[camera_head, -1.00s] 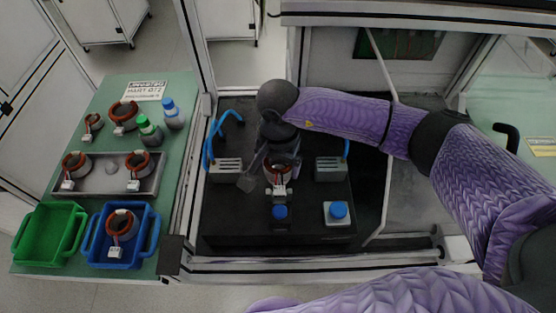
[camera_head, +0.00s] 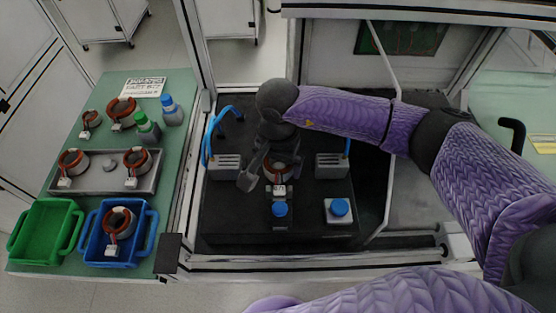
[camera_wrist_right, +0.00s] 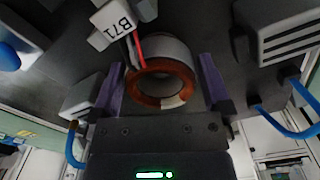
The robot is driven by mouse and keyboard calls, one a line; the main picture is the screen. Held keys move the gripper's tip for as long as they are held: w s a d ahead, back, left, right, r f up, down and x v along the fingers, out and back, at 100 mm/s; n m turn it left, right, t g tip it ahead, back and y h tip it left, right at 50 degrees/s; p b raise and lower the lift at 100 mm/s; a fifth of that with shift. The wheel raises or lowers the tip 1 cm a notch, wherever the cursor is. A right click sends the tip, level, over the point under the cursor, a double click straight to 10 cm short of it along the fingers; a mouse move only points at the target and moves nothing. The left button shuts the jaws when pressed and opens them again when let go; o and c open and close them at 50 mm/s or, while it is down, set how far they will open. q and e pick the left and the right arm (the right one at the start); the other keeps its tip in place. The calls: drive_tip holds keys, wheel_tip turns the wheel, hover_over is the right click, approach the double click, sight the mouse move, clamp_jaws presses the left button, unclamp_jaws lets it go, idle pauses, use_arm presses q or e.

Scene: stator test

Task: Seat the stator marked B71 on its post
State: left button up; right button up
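The stator marked B71 (camera_head: 281,172) is a copper-wound ring with a grey body and white tag. It stands on the black fixture between two grey slotted blocks, and its post is hidden. In the right wrist view the stator (camera_wrist_right: 163,80) shows between my fingers, with the B71 tag (camera_wrist_right: 122,24) and red and black leads. My right gripper (camera_head: 268,172) is open around and above it; in the wrist view the fingers (camera_wrist_right: 160,82) stand apart on either side, with a gap at the left one. My left gripper is not in view.
Grey blocks (camera_head: 226,167) (camera_head: 332,166) with blue hoses flank the stator. Blue buttons (camera_head: 280,209) (camera_head: 339,207) sit in front. On the green table at left are a metal tray (camera_head: 107,181), a green bin (camera_head: 43,230), a blue bin (camera_head: 149,232), bottles and other stators.

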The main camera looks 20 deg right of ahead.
wheel_tip(320, 180, up, 10)
drive_tip(key=p, duration=0.1)
idle(0.4)
idle(1.9)
